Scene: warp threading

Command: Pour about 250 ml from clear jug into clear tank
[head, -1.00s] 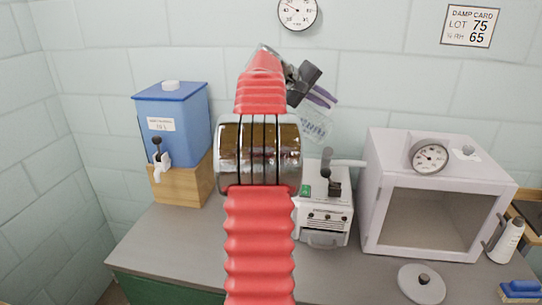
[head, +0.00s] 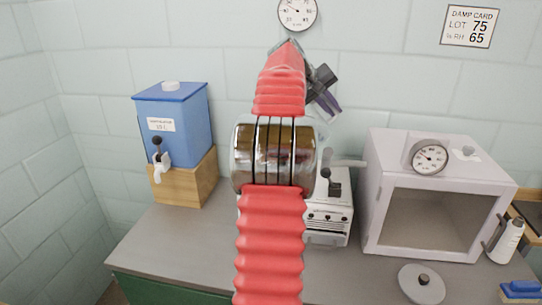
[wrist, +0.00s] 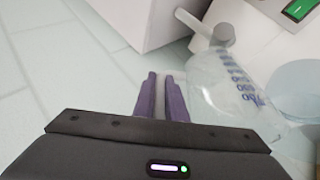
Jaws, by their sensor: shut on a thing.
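My gripper (head: 330,100) is raised over the bench in the head view, a dark body with purple fingers. In the wrist view its two purple fingers (wrist: 161,98) are close together and shut on the clear jug (wrist: 213,85). The jug is see-through with blue measuring marks and lies just right of the fingers. The exact grip point is hard to see. A pale blue round shape beside the jug is partly cut off, and I cannot tell whether it is liquid. My red arm hides most of the jug in the head view. I cannot make out the clear tank.
A white machine (head: 328,215) with a lever stands behind my arm. A pale cabinet (head: 375,215) with a dial is to its right, with a round lid (head: 421,284) in front. A blue dispenser (head: 178,125) on a wooden block is at left. The bench's left front is clear.

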